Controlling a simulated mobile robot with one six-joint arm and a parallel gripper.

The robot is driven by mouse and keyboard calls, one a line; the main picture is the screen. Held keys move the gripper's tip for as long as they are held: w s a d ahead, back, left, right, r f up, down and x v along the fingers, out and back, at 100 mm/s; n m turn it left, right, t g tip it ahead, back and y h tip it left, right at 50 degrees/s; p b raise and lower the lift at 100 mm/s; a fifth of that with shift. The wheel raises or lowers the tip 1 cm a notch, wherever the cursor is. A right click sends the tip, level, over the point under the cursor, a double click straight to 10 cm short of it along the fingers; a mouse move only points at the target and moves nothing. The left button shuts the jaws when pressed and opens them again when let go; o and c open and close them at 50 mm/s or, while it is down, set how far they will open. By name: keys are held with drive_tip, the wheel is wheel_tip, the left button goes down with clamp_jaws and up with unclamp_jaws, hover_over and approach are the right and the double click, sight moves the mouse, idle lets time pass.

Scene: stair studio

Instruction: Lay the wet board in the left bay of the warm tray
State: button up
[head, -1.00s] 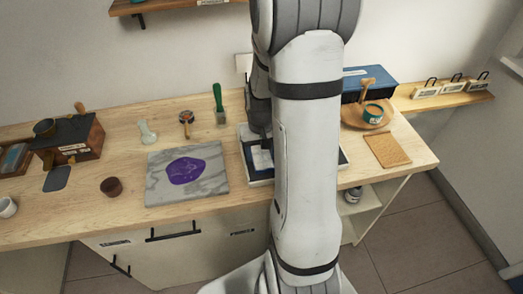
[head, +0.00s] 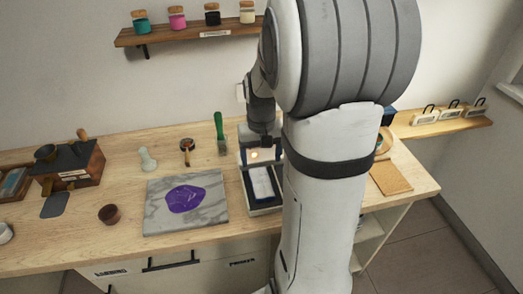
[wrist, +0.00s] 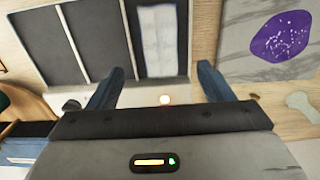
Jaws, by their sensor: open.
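The warm tray (head: 247,196) stands on the workbench just right of the marble slab, its right part hidden behind my arm. In the wrist view the tray (wrist: 125,45) shows dark bays split by pale dividers. A pale, whitish board (wrist: 164,40) lies in the bay nearest the marble slab, which is the left bay in the head view, where the board (head: 262,183) also shows. My gripper (head: 262,155) is above the back of the tray. In the wrist view my gripper (wrist: 158,85) is open, with nothing between its fingers, and apart from the board.
The marble slab (head: 155,215) with a purple patch (head: 187,198) lies left of the tray. A green-handled tool (head: 220,130) and a pale knobbed tool (head: 147,160) stand behind. A cork mat (head: 392,178) is right of my arm.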

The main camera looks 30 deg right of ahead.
drive_tip(key=s+a+r+n+t, duration=0.3)
drive_tip(key=s+a+r, duration=0.5)
drive_tip(key=s+a, duration=0.4)
drive_tip(key=shift+s+r, duration=0.15)
drive_tip(key=shift+s, duration=0.2)
drive_tip(key=shift+a, duration=0.1)
drive_tip(key=shift+c, duration=0.2)
